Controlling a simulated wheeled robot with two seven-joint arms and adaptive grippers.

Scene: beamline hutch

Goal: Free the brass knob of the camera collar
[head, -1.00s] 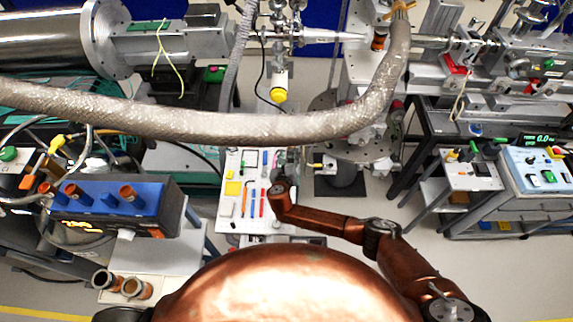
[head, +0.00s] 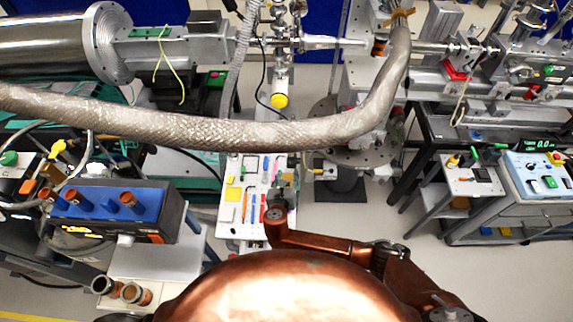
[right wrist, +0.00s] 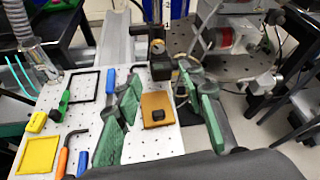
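My right gripper (head: 284,188) is over the white perforated board (head: 232,218), small and partly hidden by its own wrist in the head view. In the right wrist view, its green fingers (right wrist: 170,90) are spread apart with nothing gripped. Beyond the fingertips stands a black block (right wrist: 161,68) with a small brass-coloured ring or knob (right wrist: 157,45) above it. I cannot tell for sure whether this is the camera collar and its knob. An orange-brown plate with a black knob (right wrist: 157,108) lies on the board, seen between the fingers. My left gripper is out of view.
A thick braided hose (head: 230,132) crosses above the board. A hex key (right wrist: 75,140), coloured-handled tools and a yellow pad (right wrist: 38,155) lie on the board's left. A round perforated metal plate (right wrist: 235,70) stands behind the right finger. A blue-topped box (head: 110,208) stands left.

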